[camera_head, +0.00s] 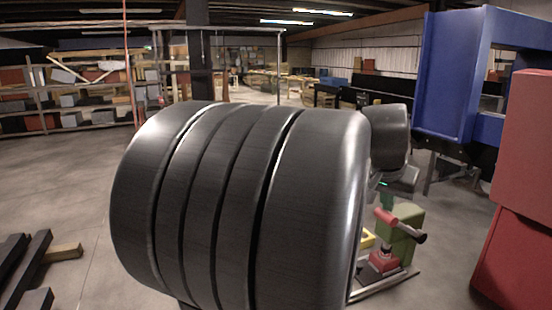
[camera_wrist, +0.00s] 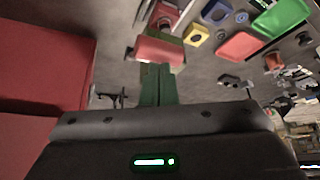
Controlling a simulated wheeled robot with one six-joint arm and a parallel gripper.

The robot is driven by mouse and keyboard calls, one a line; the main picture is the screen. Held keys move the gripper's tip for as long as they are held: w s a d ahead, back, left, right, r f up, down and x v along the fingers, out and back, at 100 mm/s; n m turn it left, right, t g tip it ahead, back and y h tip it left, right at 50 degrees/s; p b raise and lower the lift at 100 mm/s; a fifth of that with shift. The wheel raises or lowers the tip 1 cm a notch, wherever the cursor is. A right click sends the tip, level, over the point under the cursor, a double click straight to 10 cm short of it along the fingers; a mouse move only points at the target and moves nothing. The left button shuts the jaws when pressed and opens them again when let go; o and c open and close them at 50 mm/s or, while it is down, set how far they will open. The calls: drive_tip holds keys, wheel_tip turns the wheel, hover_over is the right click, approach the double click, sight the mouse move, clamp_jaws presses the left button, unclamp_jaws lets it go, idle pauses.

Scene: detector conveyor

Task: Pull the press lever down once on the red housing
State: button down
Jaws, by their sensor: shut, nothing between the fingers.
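The red housing (camera_head: 384,262) stands low on a board at the right of the head view. Its press lever (camera_head: 396,223) is a red bar with a dark end, raised above the housing and sloping down to the right. My gripper (camera_head: 386,203) has green fingers and shows just above the lever's left end. In the wrist view my shut, empty gripper (camera_wrist: 158,68) points at a red bar, which looks like the lever (camera_wrist: 158,50). The fingertips are close to it; I cannot tell if they touch. A red part beyond it looks like the housing (camera_wrist: 164,14).
A green box (camera_head: 407,240) stands behind the lever, and a yellow part (camera_head: 367,238) beside the housing. Red boxes (camera_head: 515,260) and a blue frame (camera_head: 450,80) rise at the right. The wrist view shows red (camera_wrist: 240,46) and green (camera_wrist: 284,16) blocks. My arm hides the middle.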

drive_tip(key=shift+f, duration=0.15)
drive_tip(key=shift+s+a+f+b, duration=0.25)
drive_tip(key=shift+a+f+b, duration=0.25)
drive_tip(key=shift+f+b, duration=0.3)
drive_tip(key=shift+s+a+f+b, duration=0.1)
drive_tip(key=shift+a+f+b, duration=0.15)
drive_tip(key=shift+f+b, duration=0.2)
drive_tip(key=shift+s+a+f+b, duration=0.1)
drive_tip(key=shift+a+f+b, duration=0.1)
drive_tip(key=shift+f+b, duration=0.25)
drive_tip(key=shift+f, duration=0.2)
drive_tip(key=shift+a+f+b, duration=0.3)
drive_tip(key=shift+f+b, duration=0.4)
drive_tip(key=shift+f, duration=0.25)
